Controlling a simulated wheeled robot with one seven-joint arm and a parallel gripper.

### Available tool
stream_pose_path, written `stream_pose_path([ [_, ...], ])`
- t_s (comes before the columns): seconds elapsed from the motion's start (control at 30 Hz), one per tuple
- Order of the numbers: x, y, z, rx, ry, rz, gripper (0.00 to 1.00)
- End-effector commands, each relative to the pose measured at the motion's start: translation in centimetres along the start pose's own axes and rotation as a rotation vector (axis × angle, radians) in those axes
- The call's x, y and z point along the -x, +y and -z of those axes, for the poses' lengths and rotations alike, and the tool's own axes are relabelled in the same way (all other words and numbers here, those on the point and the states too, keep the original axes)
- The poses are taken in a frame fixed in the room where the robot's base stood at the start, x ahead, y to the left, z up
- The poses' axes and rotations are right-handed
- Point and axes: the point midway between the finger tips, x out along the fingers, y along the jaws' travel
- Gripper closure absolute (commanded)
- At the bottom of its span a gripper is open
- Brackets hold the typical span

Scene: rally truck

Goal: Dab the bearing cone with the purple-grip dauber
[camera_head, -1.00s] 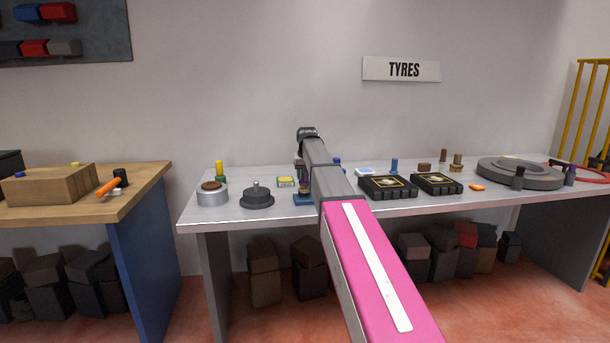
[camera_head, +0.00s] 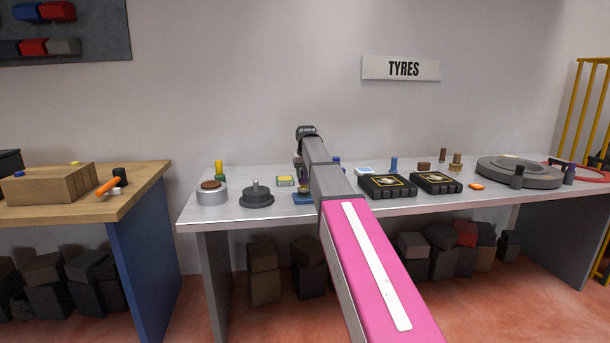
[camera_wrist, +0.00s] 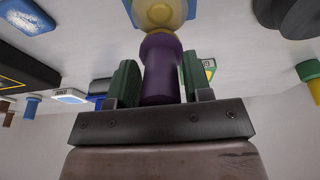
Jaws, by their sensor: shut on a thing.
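The purple-grip dauber (camera_wrist: 161,70) is held between the green fingers of my gripper (camera_wrist: 158,62), seen in the wrist view. Its far end meets a rounded cream-yellow piece (camera_wrist: 160,14) at the top edge, on a blue base. That piece looks like the bearing cone, but the frame cuts it off and I cannot tell whether the dauber touches it. In the head view the blue base (camera_head: 302,199) stands on the grey bench near its front edge. My arm hides much of the gripper and dauber there.
A silver pot (camera_head: 212,195) and a dark disc with a post (camera_head: 256,198) stand left of the blue base. Two black cases (camera_head: 388,186) and a blue dauber-like piece (camera_head: 394,165) are to the right.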

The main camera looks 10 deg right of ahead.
Motion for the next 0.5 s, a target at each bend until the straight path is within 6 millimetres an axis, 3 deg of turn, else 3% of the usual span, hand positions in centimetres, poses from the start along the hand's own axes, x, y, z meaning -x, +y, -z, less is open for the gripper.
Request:
stream_pose_path([
  [0.5, 0.09, 0.01, -0.25, 0.0, 0.001, 0.0, 0.86],
])
